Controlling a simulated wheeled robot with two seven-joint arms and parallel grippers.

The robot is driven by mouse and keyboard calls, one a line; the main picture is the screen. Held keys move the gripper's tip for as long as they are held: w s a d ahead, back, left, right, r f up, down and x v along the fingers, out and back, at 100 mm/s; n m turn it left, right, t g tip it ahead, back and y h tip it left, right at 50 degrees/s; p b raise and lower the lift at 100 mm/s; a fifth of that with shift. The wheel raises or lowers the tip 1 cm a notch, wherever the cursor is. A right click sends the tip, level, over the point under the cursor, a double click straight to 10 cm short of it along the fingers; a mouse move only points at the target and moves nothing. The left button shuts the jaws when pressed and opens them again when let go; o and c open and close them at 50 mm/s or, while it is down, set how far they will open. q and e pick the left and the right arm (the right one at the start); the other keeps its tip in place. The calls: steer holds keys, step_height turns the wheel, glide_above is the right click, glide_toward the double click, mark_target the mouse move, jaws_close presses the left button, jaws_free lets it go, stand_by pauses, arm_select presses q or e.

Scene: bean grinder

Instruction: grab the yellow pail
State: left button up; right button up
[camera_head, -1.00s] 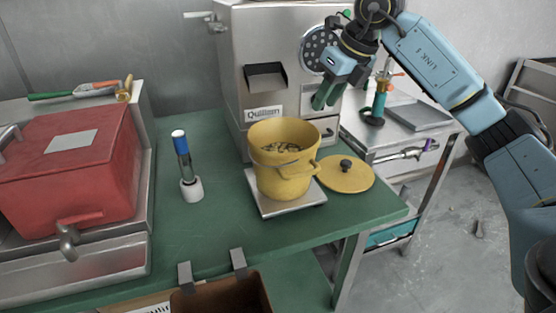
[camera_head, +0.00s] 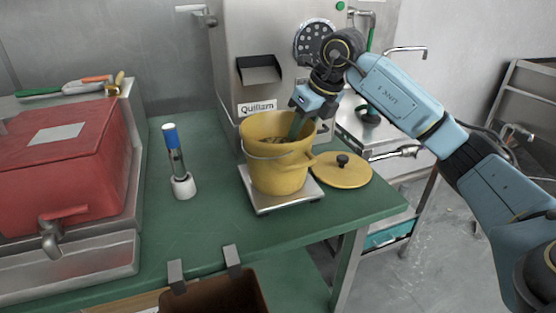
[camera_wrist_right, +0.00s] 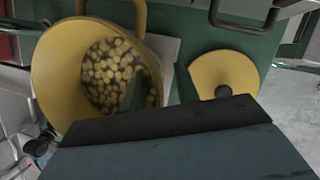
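The yellow pail (camera_head: 275,168) stands upright on a small metal scale (camera_head: 262,207) on the green table. It holds many small yellowish-brown pieces, which show in the right wrist view in the pail (camera_wrist_right: 45,75). My right gripper (camera_head: 302,122) is at the pail's right rim, pointing down. In the right wrist view, the right gripper (camera_wrist_right: 166,88) is open, with one finger inside the pail and the other outside its wall. I cannot tell whether either finger touches the wall. My left gripper is in neither view.
A yellow lid (camera_head: 342,172) with a black knob lies right of the pail. The Quillam machine (camera_head: 240,70) stands close behind. A blue-topped white tool (camera_head: 178,165) stands to the left, near a red box (camera_head: 60,160). A brown bin (camera_head: 215,295) hangs at the front edge.

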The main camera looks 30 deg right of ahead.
steer(key=shift+c, duration=0.4)
jaws_close()
steer(key=shift+r, duration=0.1)
stand_by(0.9)
